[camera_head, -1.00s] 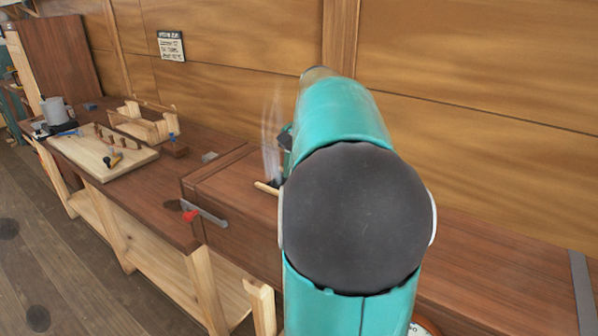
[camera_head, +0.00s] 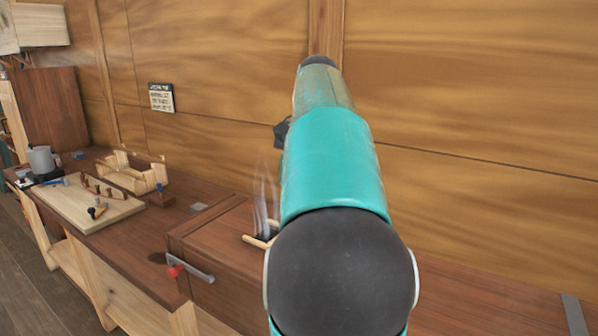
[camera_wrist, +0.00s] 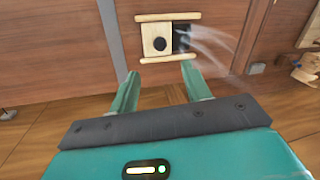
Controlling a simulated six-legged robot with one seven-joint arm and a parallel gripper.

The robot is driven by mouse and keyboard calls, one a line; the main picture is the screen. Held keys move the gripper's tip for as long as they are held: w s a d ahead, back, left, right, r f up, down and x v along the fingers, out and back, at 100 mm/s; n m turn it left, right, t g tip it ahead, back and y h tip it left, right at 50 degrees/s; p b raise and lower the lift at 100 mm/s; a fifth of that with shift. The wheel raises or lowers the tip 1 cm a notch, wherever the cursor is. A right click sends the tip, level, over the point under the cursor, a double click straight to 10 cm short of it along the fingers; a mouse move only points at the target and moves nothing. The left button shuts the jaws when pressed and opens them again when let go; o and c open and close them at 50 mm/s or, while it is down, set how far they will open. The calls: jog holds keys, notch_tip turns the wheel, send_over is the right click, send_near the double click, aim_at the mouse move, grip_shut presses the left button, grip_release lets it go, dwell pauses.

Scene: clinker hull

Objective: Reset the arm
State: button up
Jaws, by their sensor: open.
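My arm, teal with a dark round joint, fills the middle of the head view and stretches up and away toward the wall. My gripper is mostly hidden behind it there. In the wrist view my gripper (camera_wrist: 160,68) shows two teal fingers spread apart with nothing between them. Beyond the fingertips is a wooden chest top (camera_wrist: 75,55) with a small opening (camera_wrist: 181,38) between two pale wooden rails.
The brown chest (camera_head: 200,232) stands on a long workbench against a plank wall. A red-tipped metal lever (camera_head: 190,268) sticks out at its front. A pale board (camera_head: 75,205) with small tools, a wooden frame (camera_head: 132,175) and a grey pot (camera_head: 41,160) are at left.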

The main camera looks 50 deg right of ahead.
jog(key=shift+s+r, duration=0.15)
jog(key=shift+r, duration=0.55)
jog(key=w+a+f+n+t, duration=0.1)
jog(key=a+f+n, duration=0.2)
jog(key=a, duration=0.6)
jog(key=w+a+f+n, duration=0.2)
jog(key=a+f+n, duration=0.1)
jog(key=a, duration=0.7)
jog(key=s+a+f+n+t, duration=0.1)
jog(key=s+a+f+n, duration=0.2)
jog(key=a+f, duration=0.4)
jog(key=s+a+f+n+t, duration=0.1)
jog(key=s+a+f+n, duration=0.3)
jog(key=a+f, duration=0.3)
jog(key=a+n, duration=0.1)
jog(key=a, duration=0.2)
jog(key=shift+s+a+n+h, duration=0.3)
jog(key=shift+n, duration=0.1)
jog(key=shift+c, duration=0.2)
